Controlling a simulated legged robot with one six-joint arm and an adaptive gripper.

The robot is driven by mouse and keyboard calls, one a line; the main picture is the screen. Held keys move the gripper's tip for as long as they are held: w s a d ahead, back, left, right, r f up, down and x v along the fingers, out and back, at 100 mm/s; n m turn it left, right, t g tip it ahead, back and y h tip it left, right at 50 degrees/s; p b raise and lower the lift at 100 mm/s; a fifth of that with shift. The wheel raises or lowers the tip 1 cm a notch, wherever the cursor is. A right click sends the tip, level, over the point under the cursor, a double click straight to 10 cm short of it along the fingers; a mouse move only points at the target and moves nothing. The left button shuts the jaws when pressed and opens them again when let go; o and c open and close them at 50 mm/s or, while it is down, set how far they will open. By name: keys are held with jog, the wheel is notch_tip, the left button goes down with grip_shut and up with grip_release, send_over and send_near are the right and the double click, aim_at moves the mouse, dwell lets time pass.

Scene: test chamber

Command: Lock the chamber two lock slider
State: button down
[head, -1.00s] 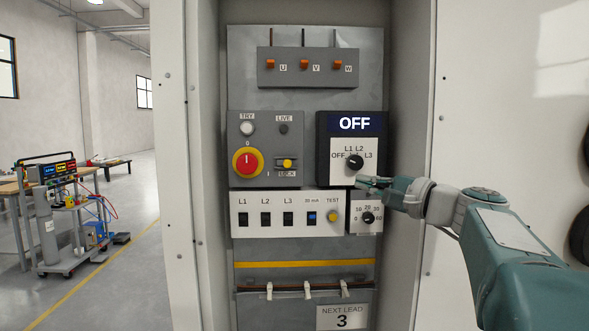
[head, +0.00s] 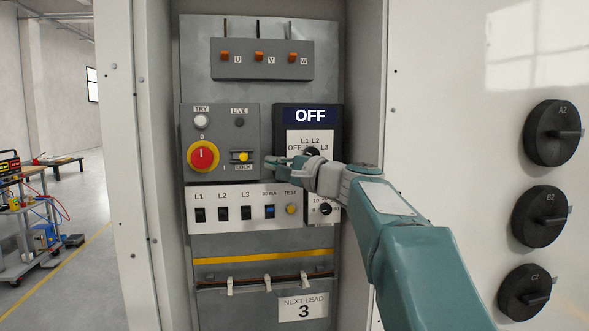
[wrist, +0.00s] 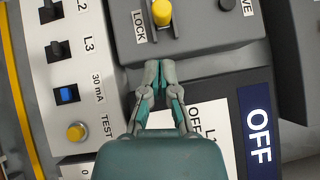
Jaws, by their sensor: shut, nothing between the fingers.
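The lock slider is a small yellow block (head: 243,156) above the LOCK label on the grey panel (head: 220,178), right of the red and yellow rotary knob (head: 203,156). In the wrist view the yellow slider (wrist: 162,12) is at the top, beside the LOCK label. My gripper (head: 268,162) is just right of the slider, in front of the panel's right edge. In the wrist view my gripper (wrist: 158,68) is shut and empty, its tips pointing at the slider with a gap between. My arm partly hides the selector knob under the OFF display (head: 310,116).
Below is a white switch strip (head: 235,205) with L1, L2, L3, a blue switch and a yellow TEST button (head: 291,209). The cabinet's side wall (head: 362,90) stands close on the right. Black dials (head: 551,133) are on the outer panel at far right.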

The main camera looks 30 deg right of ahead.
aim_at(243, 161)
jog(key=a, duration=0.3)
jog(key=shift+w+r, duration=0.3)
jog(key=shift+w, duration=0.05)
jog(key=shift+a, duration=0.1)
jog(key=shift+w+a, duration=0.2)
jog(key=shift+a, duration=0.4)
jog(key=shift+w+a, duration=0.2)
jog(key=shift+a, duration=0.4)
jog(key=shift+d+f, duration=0.1)
